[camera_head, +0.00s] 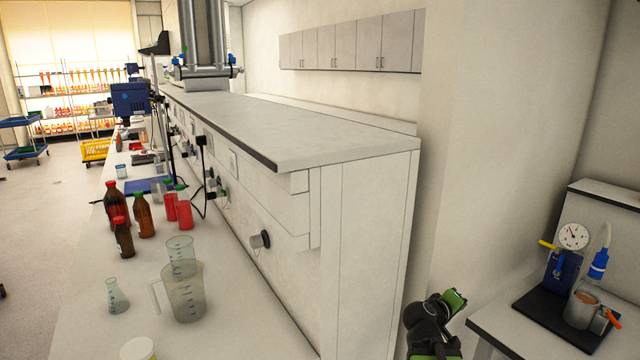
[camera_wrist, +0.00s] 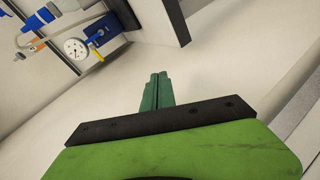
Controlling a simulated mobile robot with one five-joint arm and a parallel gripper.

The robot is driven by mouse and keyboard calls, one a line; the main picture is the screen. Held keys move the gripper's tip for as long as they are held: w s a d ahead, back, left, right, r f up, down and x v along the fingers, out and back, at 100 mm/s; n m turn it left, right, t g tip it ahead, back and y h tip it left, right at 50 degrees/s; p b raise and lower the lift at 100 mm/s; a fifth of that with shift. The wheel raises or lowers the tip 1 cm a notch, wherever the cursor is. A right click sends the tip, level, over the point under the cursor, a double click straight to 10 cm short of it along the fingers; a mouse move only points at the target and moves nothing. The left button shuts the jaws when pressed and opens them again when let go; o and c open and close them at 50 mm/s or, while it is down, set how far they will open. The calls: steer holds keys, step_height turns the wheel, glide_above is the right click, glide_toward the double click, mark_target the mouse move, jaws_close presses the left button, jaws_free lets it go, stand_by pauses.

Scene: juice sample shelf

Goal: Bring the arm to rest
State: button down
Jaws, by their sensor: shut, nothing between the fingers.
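My gripper (camera_wrist: 158,78) shows in the wrist view as two green fingers pressed together, with nothing between them. Behind the fingers are a black crossbar and a broad green body. The fingers point at a plain pale surface and touch nothing that I can see. In the head view, a black and green part of my arm shows low at the right of centre, between the white bench end and the right-hand table. The fingertips cannot be made out there.
A white bench with a raised shelf (camera_head: 290,130) fills the middle. Brown bottles (camera_head: 143,215), a beaker (camera_head: 184,292) and a flask (camera_head: 116,296) stand on its left side. A dial gauge (camera_head: 573,236) and blue apparatus stand on the right table (camera_head: 496,322). Open floor (camera_head: 40,230) lies left.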

steer(key=s+a+f+m+g+y, duration=0.2)
steer(key=s+a+f+g+y, duration=0.2)
steer(key=a, duration=0.8)
steer(key=s+a+f+m+g+y, duration=0.2)
steer(key=s+a+f+g+y, duration=0.2)
steer(key=s+a+f, duration=0.5)
steer(key=a+y, duration=0.2)
steer(key=shift+s+a+p, duration=0.2)
steer(key=shift+a+p, duration=0.15)
steer(key=shift+a, duration=0.05)
